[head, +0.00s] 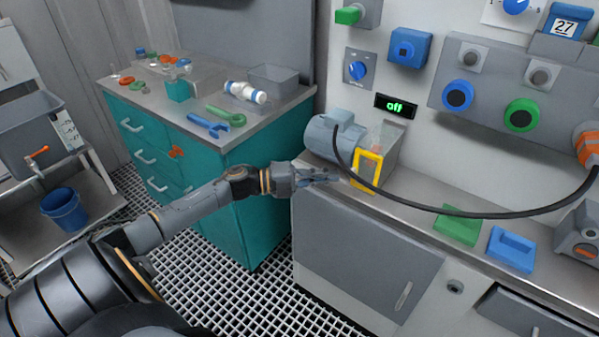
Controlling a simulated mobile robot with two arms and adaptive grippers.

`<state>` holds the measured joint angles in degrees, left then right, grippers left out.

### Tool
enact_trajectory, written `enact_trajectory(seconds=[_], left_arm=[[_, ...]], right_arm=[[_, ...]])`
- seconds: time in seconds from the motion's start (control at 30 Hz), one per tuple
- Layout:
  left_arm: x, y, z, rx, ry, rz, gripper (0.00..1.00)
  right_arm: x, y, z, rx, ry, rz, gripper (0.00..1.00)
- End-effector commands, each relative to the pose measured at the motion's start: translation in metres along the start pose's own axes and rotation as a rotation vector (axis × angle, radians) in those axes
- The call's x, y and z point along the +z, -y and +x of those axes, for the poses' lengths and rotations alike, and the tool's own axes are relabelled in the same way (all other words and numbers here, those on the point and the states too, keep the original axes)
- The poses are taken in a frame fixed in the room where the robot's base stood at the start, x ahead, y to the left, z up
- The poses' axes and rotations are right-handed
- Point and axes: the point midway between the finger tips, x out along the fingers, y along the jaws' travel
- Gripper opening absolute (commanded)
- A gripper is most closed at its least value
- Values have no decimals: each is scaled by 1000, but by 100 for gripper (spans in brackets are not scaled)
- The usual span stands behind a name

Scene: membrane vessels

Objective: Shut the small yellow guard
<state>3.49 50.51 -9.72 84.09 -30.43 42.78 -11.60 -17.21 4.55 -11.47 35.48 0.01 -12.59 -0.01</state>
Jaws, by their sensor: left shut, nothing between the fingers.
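The small yellow guard (378,162) is a yellow rectangular frame on the worktop, at the right end of a grey-blue motor (330,136). It stands roughly upright. I cannot tell from here how far it is swung. A dark cable passes in front of it. My left gripper (330,177) is shut and empty, a little left of the guard, low over the front edge of the worktop. It looks apart from the guard. My right gripper is not in view.
A black hose (470,213) droops across the worktop (405,190). A green block (458,226) and a blue block (511,248) lie to the right. A small display (395,106) reads "off". A teal cabinet (245,205) with tools on top stands left.

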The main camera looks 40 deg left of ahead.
Motion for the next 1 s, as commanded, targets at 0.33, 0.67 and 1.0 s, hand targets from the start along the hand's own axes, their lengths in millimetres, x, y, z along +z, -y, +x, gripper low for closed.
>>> enact_trajectory(seconds=[0.33, 0.67, 1.0], left_arm=[[0, -2, -74, 6, 1, -2, 0], [0, 0, -100, 1, 0, 0, 0], [20, -45, -113, 8, 162, -145, 0]], right_arm=[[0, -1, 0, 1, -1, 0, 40], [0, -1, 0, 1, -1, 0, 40], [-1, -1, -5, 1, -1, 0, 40]])
